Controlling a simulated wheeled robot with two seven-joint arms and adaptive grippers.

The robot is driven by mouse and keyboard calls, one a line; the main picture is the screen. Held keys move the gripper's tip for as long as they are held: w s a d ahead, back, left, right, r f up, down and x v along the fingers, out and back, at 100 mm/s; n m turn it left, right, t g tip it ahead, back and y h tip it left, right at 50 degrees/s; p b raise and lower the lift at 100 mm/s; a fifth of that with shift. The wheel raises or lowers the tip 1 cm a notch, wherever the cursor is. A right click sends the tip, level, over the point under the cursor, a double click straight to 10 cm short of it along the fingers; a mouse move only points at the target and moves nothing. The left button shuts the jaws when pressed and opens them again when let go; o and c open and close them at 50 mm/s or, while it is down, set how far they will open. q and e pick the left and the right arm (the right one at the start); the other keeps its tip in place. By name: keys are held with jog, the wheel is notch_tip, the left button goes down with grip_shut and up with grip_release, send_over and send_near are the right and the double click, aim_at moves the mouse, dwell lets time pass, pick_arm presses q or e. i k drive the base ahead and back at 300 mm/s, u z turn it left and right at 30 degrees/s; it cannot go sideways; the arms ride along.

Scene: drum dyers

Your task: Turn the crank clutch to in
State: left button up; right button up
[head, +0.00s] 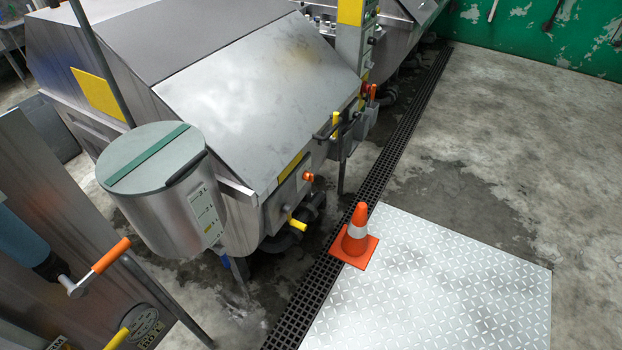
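A crank with an orange handle (110,255) shows at the lower left, on a grey arm joined to a dark hub beside a blue cylinder (22,240). Below it, a yellow lever or handle (118,338) is cut off by the bottom edge. A round dial plate (143,324) with small markings sits beside this yellow part, on a metal panel. I cannot tell which part is the clutch or what position it is in; the markings are too small to read surely. Neither of my grippers is in view.
A large metal drum machine (262,90) fills the upper left, with a lidded round vessel (165,205) at its front. An orange cone (356,238) stands at the corner of a patterned floor plate (450,290), beside a drain grate (312,305). The floor at right is clear.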

aim_at(307, 176)
jog(key=u, duration=0.15)
jog(key=k, duration=0.55)
jog(key=u, duration=0.65)
jog(key=k, duration=0.65)
jog(key=z, duration=0.8)
jog(key=i, duration=1.75)
jog(key=u, duration=0.7)
